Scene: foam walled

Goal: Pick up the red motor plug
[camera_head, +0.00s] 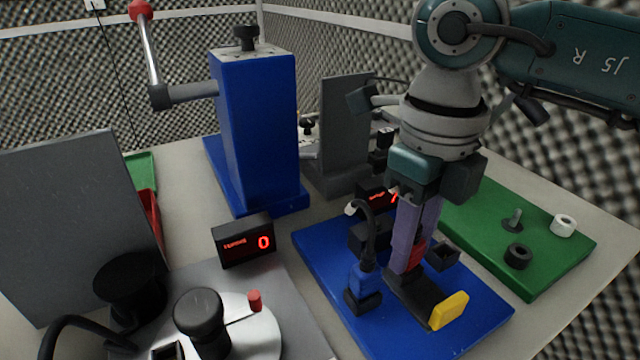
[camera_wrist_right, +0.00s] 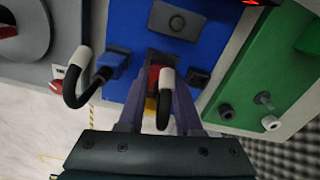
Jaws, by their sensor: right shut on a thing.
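The red motor plug (camera_head: 416,254) shows as a small red patch between the purple fingers of my right gripper (camera_head: 408,262), low over the blue board (camera_head: 330,262). In the right wrist view the red plug (camera_wrist_right: 154,74) sits between the two fingers, with a black cable with a white end in front of it. My right gripper (camera_wrist_right: 160,110) is shut on the plug. The fingers hide much of it, and I cannot tell whether it still touches the dark holder (camera_head: 420,292) below. My left gripper is not in view.
A blue plug (camera_head: 364,280) with a black cable stands just left of my fingers. A yellow block (camera_head: 449,310) is at the holder's front end. A green board (camera_head: 560,250) with pegs lies right, a blue press (camera_head: 255,130) behind, and a counter display (camera_head: 243,241) left.

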